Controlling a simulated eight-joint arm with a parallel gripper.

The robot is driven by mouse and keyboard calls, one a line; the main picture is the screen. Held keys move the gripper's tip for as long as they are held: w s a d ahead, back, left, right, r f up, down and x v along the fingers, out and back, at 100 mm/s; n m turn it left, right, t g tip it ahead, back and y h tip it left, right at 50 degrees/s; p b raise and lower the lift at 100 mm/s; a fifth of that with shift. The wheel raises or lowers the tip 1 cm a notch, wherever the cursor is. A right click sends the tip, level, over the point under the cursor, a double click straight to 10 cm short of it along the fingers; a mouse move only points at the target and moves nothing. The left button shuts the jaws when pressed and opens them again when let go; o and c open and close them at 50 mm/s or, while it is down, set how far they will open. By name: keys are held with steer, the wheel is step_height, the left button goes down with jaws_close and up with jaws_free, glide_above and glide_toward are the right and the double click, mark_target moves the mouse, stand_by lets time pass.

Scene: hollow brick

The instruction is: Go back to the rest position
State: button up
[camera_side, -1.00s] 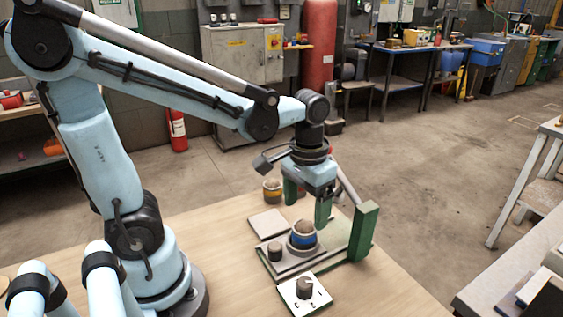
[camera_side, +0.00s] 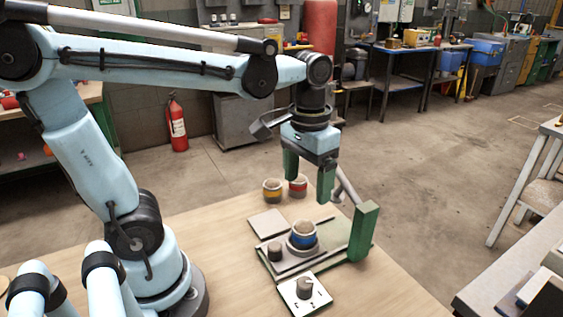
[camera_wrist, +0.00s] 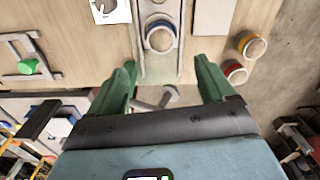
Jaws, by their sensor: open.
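My gripper (camera_side: 308,176) is open and empty, with its two green fingers hanging above the table. In the wrist view the gripper (camera_wrist: 165,78) has a wide gap between its fingers. Below it, a cup with a blue band (camera_side: 303,238) stands upright on the grey-green fixture (camera_side: 345,238). The same blue-banded cup shows in the wrist view (camera_wrist: 160,38). The gripper is clear above the cup and touches nothing that I can see.
A yellow-banded cup (camera_side: 272,190) and a red-banded cup (camera_side: 298,186) stand behind the fixture. A flat plate (camera_side: 267,223) lies left of it. A white panel with a knob (camera_side: 305,292) lies in front. The fixture's green post (camera_side: 363,232) rises at right.

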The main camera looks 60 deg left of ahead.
steer(key=f+t, duration=0.1)
steer(key=t, duration=0.1)
steer(key=f+m+t, duration=0.1)
steer(key=t, duration=0.4)
steer(key=shift+s+a+f+m, duration=0.15)
steer(key=shift+a+f+m, duration=0.1)
steer(key=shift+f+m, duration=0.15)
stand_by(0.6)
